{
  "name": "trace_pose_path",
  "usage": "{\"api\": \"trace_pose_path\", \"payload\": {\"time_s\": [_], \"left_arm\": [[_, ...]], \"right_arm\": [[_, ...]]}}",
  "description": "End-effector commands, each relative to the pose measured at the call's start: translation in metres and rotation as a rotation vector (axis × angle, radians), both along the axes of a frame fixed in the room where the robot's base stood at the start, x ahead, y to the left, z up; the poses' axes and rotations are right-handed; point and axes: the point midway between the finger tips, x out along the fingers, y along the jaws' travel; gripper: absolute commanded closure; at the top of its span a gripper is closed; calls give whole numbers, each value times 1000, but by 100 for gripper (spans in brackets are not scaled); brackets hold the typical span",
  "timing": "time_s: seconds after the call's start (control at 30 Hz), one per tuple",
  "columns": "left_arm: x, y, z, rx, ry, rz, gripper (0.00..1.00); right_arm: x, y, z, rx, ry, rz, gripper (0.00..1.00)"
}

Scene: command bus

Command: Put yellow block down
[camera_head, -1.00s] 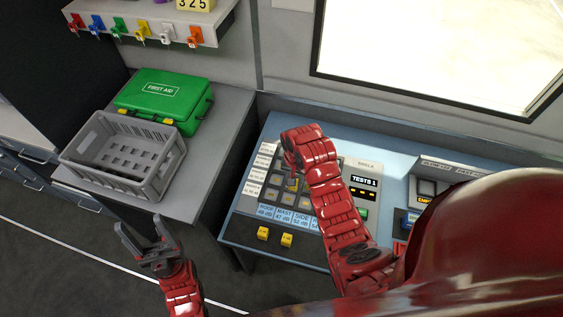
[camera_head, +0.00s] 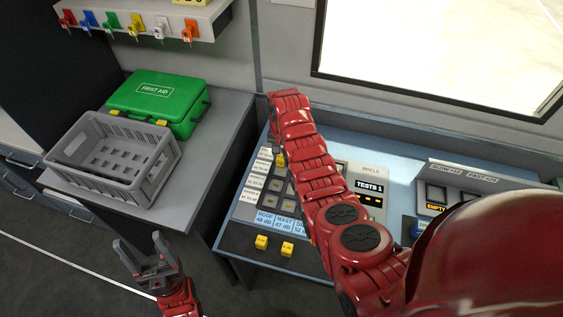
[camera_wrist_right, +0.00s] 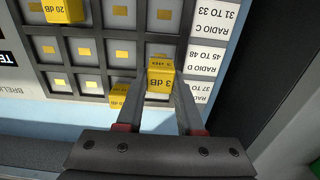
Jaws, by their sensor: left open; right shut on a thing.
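In the right wrist view a yellow block (camera_wrist_right: 160,77) marked "3 dB" sits between the fingers of my right gripper (camera_wrist_right: 162,88), which is shut on it. The block is over the label-side column of the dark gridded panel (camera_wrist_right: 91,48); whether it touches the panel is unclear. In the head view my right arm covers much of the panel, and a yellow block (camera_head: 281,160) shows beside the arm at the panel's upper left. My left gripper (camera_head: 140,248) is open and empty, over the floor in front of the side counter.
A "20 dB" block (camera_wrist_right: 63,10) and another yellow block (camera_wrist_right: 120,94) are on the panel. Two yellow blocks (camera_head: 261,241) (camera_head: 287,248) lie at the console's front. A grey crate (camera_head: 105,180) and green first aid box (camera_head: 158,100) stand on the left counter.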

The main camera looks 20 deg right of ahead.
Motion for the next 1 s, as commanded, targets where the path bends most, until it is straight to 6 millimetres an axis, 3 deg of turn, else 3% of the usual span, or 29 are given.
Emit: {"api": "trace_pose_path", "payload": {"time_s": [0.2, 0.4, 0.9, 0.93, 1.0], "left_arm": [[0, 0, 14, 0, 0, 0, 34], [0, 0, 15, 0, 0, 0, 34], [0, 0, 10, 0, 0, 0, 34], [0, 0, 12, 0, 0, 0, 34], [0, 0, 12, 0, 0, 0, 34]], "right_arm": [[-2, 1, -18, 1, 10, 1, 100], [1, 0, -31, 0, 1, 0, 100], [0, 0, -41, 0, 1, 0, 100], [0, 0, -39, 0, 1, 0, 58], [0, 0, -38, 0, 1, 0, 46]]}}
